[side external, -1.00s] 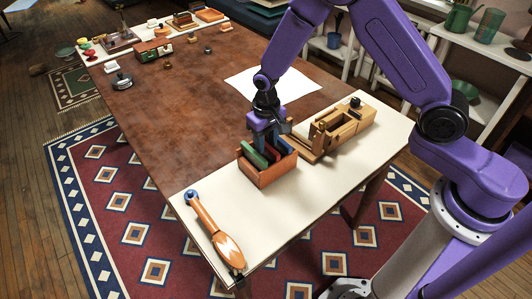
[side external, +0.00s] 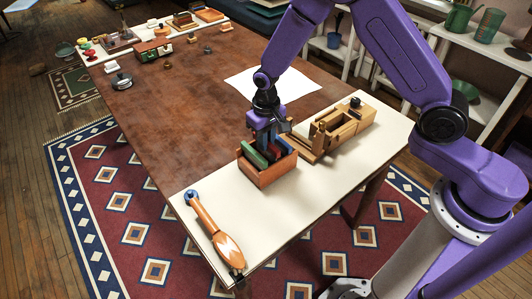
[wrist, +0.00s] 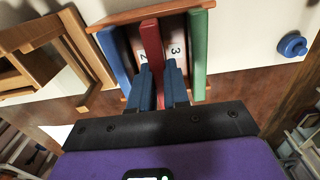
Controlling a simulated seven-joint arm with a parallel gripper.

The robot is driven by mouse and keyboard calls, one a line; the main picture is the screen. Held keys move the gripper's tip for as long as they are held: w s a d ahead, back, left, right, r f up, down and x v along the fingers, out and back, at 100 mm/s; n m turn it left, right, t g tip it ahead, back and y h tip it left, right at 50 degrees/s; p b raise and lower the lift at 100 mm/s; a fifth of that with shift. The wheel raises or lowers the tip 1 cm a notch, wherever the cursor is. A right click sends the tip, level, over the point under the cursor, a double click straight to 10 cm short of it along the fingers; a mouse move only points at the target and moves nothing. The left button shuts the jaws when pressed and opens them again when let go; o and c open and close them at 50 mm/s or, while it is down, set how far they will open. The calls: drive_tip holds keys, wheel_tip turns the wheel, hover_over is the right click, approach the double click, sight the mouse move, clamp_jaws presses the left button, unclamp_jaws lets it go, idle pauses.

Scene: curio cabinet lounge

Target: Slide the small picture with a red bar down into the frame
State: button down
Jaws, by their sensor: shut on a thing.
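A small wooden box (side external: 268,178), open at the top, stands on the white strip of the table. In the wrist view its wooden rim (wrist: 150,14) surrounds upright coloured panels. A blue panel (wrist: 113,55) stands on the left and a green panel (wrist: 200,55) on the right; the green one also shows in the side view (side external: 254,156). My gripper (wrist: 160,78) points down over the box, shut on the red-edged picture (wrist: 151,42) between them. The numbers 2 and 3 show inside the box beside it. The red picture's lower edge is hidden, so its height is unclear.
A wooden stand with slots and posts (side external: 338,128) is close to the box, behind it to the right. White paper (side external: 288,86) lies behind my gripper. The brown table middle (side external: 180,115) is clear.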

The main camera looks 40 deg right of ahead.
drive_tip(key=shift+r, duration=3.6)
drive_tip(key=shift+d, duration=0.1)
drive_tip(key=d+r+n, duration=0.1)
drive_tip(key=d+r, duration=0.4)
drive_tip(key=d, duration=0.8)
drive_tip(key=shift+s+d, duration=0.25)
drive_tip(key=shift+d, duration=0.15)
hover_over(302, 135)
drive_tip(key=shift+w+d+f, duration=0.1)
drive_tip(key=shift+d+f, duration=0.05)
drive_tip(key=shift+f, duration=0.65)
drive_tip(key=shift+w+d+f, duration=0.15)
drive_tip(key=shift+f, duration=0.7)
drive_tip(key=shift+w+d+f, duration=0.1)
drive_tip(key=shift+d+f, duration=0.05)
drive_tip(key=shift+f, duration=0.65)
wheel_tip(302, 135, down, 7)
